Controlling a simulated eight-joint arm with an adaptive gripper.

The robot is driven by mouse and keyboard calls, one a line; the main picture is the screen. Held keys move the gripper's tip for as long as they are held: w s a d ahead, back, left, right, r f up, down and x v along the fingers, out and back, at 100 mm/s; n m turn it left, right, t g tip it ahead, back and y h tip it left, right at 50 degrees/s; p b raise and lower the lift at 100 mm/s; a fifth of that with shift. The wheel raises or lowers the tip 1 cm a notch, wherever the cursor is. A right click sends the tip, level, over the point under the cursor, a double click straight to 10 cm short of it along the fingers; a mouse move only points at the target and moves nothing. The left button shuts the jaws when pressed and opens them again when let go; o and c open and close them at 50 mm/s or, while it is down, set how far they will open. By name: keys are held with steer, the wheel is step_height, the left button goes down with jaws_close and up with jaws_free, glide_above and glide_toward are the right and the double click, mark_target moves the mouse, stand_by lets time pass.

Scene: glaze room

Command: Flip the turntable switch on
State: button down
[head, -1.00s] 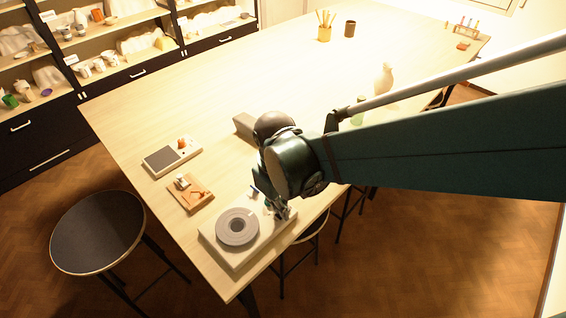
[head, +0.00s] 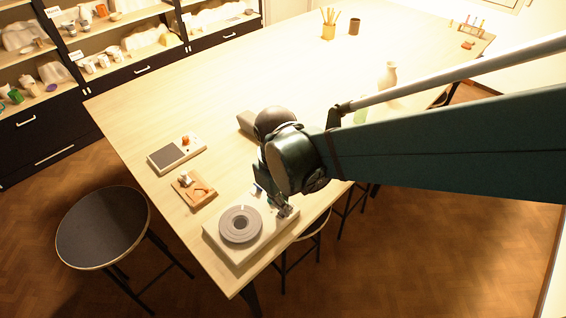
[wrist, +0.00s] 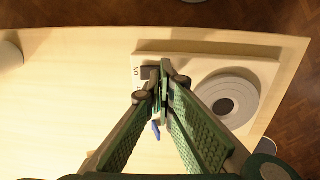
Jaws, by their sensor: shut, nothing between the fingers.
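The turntable is a pale box (head: 228,252) at the table's near corner, with a round grey disc (head: 240,224) on top. In the wrist view its pale base (wrist: 205,62) and grey disc (wrist: 228,98) lie right of my fingers. A dark grey patch (wrist: 148,72), perhaps the switch, shows beside an "ON" label (wrist: 136,71); the fingertips partly cover it, and its position cannot be told. My gripper (wrist: 161,85) is shut and empty, its tips over this end of the base. Contact is unclear. In the head view my gripper (head: 286,210) is at the box's far right end.
A small wooden board with items (head: 193,190) and a grey-topped scale-like device (head: 165,157) lie left of the turntable. A round stool (head: 102,226) stands by the table's left side. The table (head: 240,90) has wide clear room farther back.

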mark_target(281, 214)
step_height(281, 214, up, 12)
steer(key=s+a+p, duration=0.1)
steer(key=p, duration=0.1)
steer(key=shift+p, duration=0.3)
stand_by(0.6)
steer(key=shift+w+d+r+t+h, duration=0.3)
steer(key=shift+w+d+t+h, duration=0.05)
steer(key=shift+w+t+h, duration=0.05)
steer(key=shift+f, duration=0.1)
steer(key=shift+w+d+f+b, duration=0.25)
steer(key=shift+f+b, duration=0.25)
steer(key=shift+f, duration=1.8)
steer(key=shift+w+d+f+b, duration=0.2)
steer(key=shift+f+b, duration=0.25)
steer(key=shift+f, duration=1.8)
steer(key=shift+w+d+f+b, duration=0.25)
steer(key=shift+f+b, duration=0.25)
steer(key=shift+f, duration=1.8)
steer(key=shift+f, duration=0.1)
